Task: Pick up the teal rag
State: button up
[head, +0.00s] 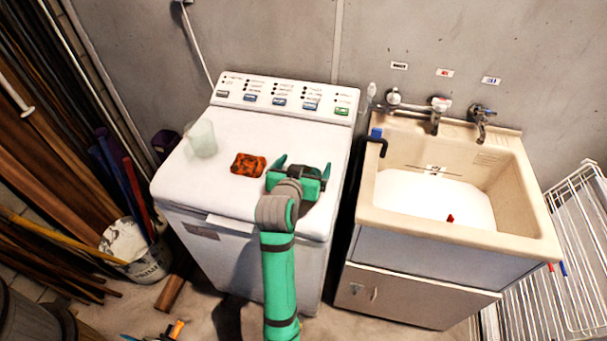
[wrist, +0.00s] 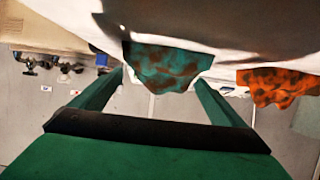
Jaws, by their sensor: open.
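The teal rag (wrist: 165,66), with brown blotches, lies crumpled on the white washing machine top in the wrist view, which appears upside down. My gripper (head: 303,166) is over the right part of the machine top. Its green fingers are spread apart and empty. In the wrist view the rag shows between the two fingertips (wrist: 162,82); I cannot tell whether they touch it. In the head view my gripper and wrist hide most or all of the rag.
An orange rag with dark blotches (head: 248,165) lies left of my gripper on the washing machine (head: 190,180). A translucent cup (head: 201,139) stands farther left. The control panel (head: 283,94) rises behind. A beige sink (head: 375,215) stands to the right across a narrow gap.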

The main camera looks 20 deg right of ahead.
jog(key=shift+x, duration=1.35)
jog(key=c, duration=1.1)
jog(key=shift+c, duration=0.2)
jog(key=shift+r, duration=0.15)
